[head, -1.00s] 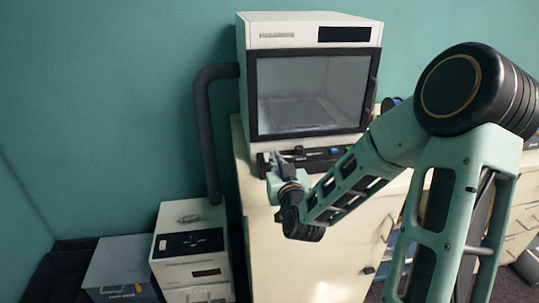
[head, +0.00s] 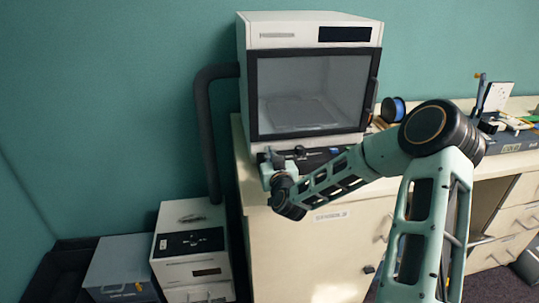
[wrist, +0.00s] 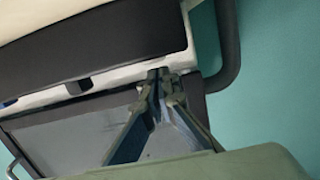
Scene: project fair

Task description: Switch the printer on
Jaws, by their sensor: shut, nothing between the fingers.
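The printer (head: 280,28) is a white box with a large dark-framed window, standing on the cream cabinet against the wall. Its lower front edge shows close up and tilted in the wrist view (wrist: 192,66), with the window below it. A small dark part (wrist: 78,86) sits on this edge, and a bit of blue shows farther left; I cannot tell which is the switch. My gripper (head: 272,158) is at the left end of the printer's lower front. In the wrist view the fingertips (wrist: 158,76) are together and empty, in front of the white edge; contact cannot be told.
A dark hose (head: 205,130) runs down left of the printer to a white unit (head: 190,240) on the floor. The cream cabinet (head: 300,250) is below my arm. A blue spool (head: 393,109) and other items lie to the right.

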